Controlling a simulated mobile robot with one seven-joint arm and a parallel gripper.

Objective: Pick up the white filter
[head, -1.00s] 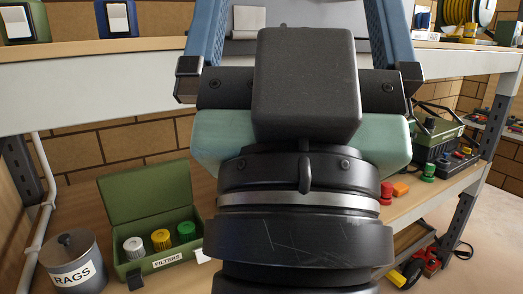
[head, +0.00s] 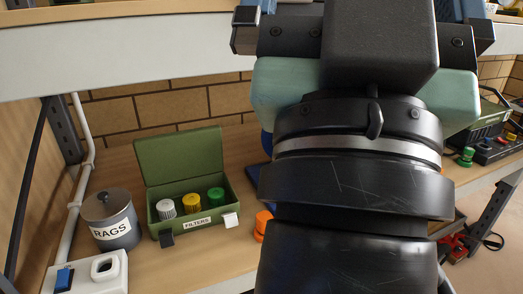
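The white filter (head: 165,207) is a small ribbed cap standing at the left inside an open green box (head: 196,230) labelled FILTERS, on the lower shelf. A yellow filter (head: 191,203) and a green filter (head: 216,197) stand in a row to its right. The box's lid is up at the back.
A grey RAGS tin (head: 112,222) stands left of the box. A white switch unit (head: 88,275) is in front of it. An orange item (head: 262,226) is right of the box, partly behind my arm. The upper shelf edge (head: 120,62) runs above.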

